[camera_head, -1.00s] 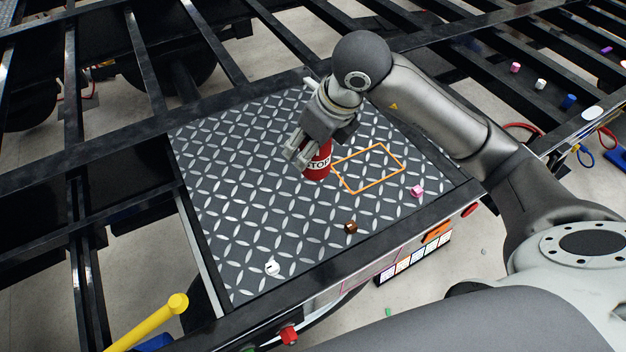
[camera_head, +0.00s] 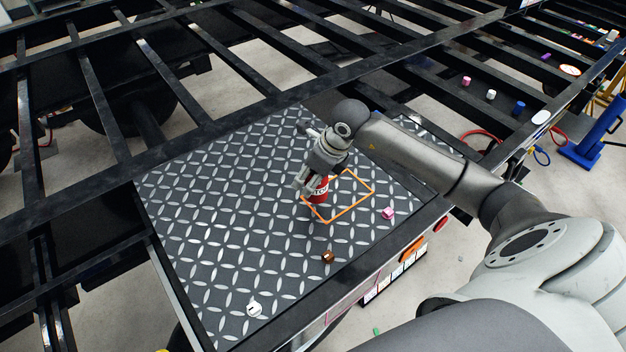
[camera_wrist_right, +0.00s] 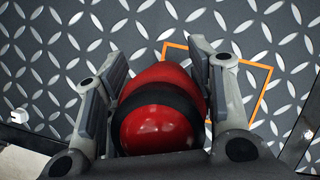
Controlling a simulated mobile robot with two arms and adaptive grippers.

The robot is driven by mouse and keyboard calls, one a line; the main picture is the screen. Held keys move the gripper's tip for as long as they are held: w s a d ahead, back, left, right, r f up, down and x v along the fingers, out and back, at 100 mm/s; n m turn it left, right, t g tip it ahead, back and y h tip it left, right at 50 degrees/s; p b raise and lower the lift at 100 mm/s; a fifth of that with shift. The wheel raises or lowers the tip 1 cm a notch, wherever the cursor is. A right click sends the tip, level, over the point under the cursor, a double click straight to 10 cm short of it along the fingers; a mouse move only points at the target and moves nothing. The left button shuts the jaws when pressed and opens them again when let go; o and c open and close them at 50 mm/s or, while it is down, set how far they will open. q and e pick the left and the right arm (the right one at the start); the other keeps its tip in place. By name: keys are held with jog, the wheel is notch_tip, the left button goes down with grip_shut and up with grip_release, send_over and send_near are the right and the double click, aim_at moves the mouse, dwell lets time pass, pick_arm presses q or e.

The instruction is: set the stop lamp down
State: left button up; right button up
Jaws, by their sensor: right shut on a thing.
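In the right wrist view the lamp's domed red end (camera_wrist_right: 160,128) sits between both fingers of the gripper (camera_wrist_right: 160,105). An orange outlined rectangle (camera_head: 366,201) is marked on the diamond-patterned plate (camera_head: 215,215). The lamp overlaps the outline's left part in the head view and hides part of it in the wrist view (camera_wrist_right: 262,92). I cannot tell whether the lamp touches the plate. My left gripper is out of view.
A pink piece (camera_head: 388,213) lies right of the outline, a brown piece (camera_head: 328,257) in front of it and a white piece (camera_head: 254,308) near the front left corner. The plate's left side is clear. Dark frame beams (camera_head: 230,110) run behind.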

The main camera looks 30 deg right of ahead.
jog(key=shift+w+d+f, duration=0.2)
jog(key=shift+d+f, duration=0.15)
jog(key=shift+f, duration=0.1)
notch_tip(320, 180, down, 3)
jog(key=shift+d+r+p, duration=0.1)
jog(key=shift+d+p, duration=0.05)
jog(key=shift+p, duration=1)
jog(key=shift+f, duration=0.35)
jog(key=o, duration=1.1)
jog(key=shift+f, duration=0.1)
